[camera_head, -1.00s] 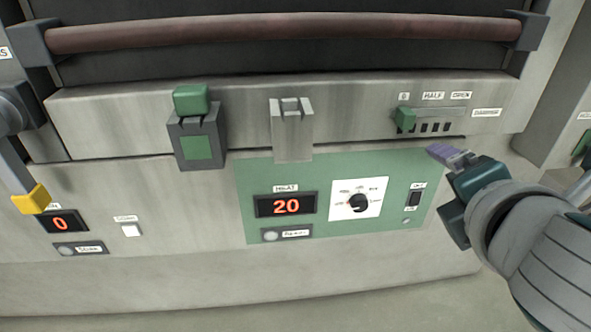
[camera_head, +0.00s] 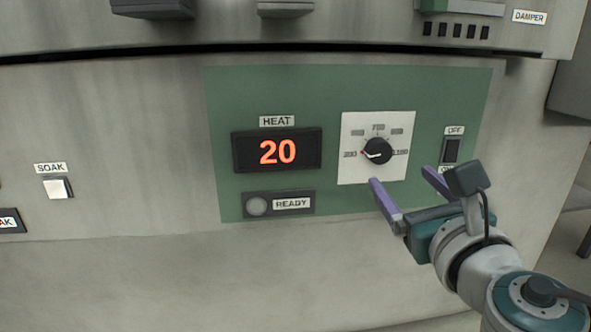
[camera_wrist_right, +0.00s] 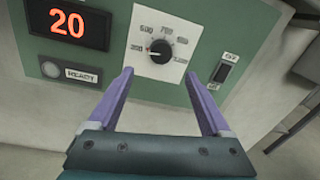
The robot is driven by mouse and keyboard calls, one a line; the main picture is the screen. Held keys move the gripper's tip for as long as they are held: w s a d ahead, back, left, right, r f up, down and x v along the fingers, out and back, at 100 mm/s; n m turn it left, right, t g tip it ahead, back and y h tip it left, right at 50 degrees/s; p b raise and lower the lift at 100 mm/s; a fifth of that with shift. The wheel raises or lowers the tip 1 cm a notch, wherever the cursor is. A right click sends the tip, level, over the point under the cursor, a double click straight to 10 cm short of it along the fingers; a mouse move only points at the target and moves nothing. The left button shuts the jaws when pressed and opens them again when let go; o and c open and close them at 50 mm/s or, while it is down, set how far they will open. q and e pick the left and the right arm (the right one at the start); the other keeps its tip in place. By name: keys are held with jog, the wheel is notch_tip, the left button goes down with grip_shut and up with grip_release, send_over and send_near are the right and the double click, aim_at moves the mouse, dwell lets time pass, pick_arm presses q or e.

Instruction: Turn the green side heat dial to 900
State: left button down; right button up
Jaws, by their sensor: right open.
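The heat dial (camera_head: 378,151) is a black knob on a white scale plate (camera_head: 354,174) on the green panel (camera_head: 225,120). Its pointer is toward the low mark at the left. The heat display (camera_head: 276,151) reads 20. My right gripper (camera_head: 405,182) is open and empty, with its purple fingers just below the dial and apart from it. In the right wrist view, the dial (camera_wrist_right: 160,51) shows beyond the fingertips, between the two fingers. My left gripper is out of view.
An OFF-labelled rocker switch (camera_head: 451,150) sits right of the dial, close to my right gripper. A ready lamp (camera_head: 257,207) is under the display. A soak button (camera_head: 57,188) is at the left. The damper strip (camera_head: 462,8) is above.

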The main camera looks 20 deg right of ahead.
aim_at(382, 155)
jog(key=b+x, duration=0.3)
jog(key=x, duration=0.5)
jog(key=shift+w+d, duration=0.15)
jog(key=shift+w, duration=0.05)
jog(key=shift+w+d, duration=0.1)
jog(key=shift+w, duration=0.25)
jog(key=shift+c, duration=0.2)
grip_shut()
